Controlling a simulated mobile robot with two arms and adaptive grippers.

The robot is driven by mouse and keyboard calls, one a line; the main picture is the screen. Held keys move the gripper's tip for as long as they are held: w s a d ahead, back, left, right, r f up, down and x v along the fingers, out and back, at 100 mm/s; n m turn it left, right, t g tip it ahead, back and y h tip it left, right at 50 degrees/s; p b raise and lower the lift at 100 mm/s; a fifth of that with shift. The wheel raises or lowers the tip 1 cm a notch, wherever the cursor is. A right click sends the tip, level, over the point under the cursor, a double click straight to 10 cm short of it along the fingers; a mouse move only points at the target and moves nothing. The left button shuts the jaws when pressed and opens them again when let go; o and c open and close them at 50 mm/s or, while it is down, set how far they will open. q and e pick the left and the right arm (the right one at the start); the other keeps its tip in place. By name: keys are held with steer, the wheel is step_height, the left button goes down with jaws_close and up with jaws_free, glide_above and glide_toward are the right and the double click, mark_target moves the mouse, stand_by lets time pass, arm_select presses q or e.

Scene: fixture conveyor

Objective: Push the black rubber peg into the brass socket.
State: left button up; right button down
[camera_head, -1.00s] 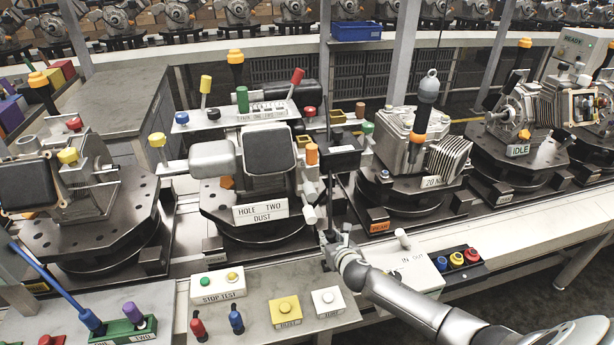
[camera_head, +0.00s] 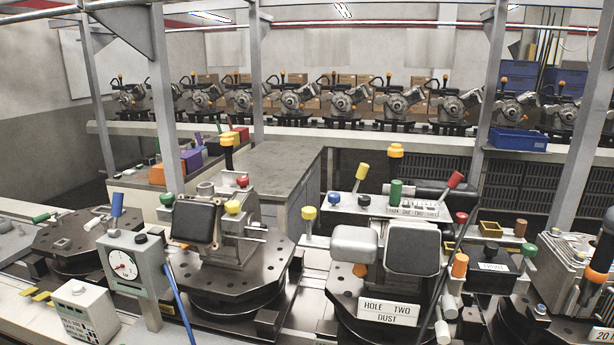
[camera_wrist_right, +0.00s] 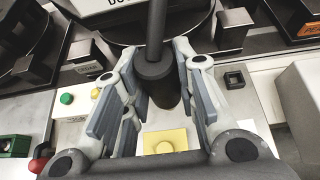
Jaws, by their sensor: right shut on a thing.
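My right gripper (camera_wrist_right: 153,100) has its fingers on both sides of a black rod (camera_wrist_right: 157,75) with a thick cylindrical lower part. Whether the held rod is the rubber peg I cannot tell. My left gripper is not in view.
Another fixture (camera_head: 225,270) stands left, with a gauge box (camera_head: 124,265) and a blue stick (camera_head: 181,300) in front. A grey bench (camera_head: 270,165) and a blue bin (camera_head: 518,140) are behind.

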arm_select(q)
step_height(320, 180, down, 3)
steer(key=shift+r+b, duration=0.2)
steer(key=shift+b, duration=0.95)
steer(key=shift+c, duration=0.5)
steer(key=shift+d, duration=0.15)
arm_select(e)
steer(key=s+a+r+m+g+h, duration=0.1)
steer(key=s+a+r+m+h, duration=0.2)
steer(key=s+r, duration=1)
steer(key=shift+s, duration=1.2)
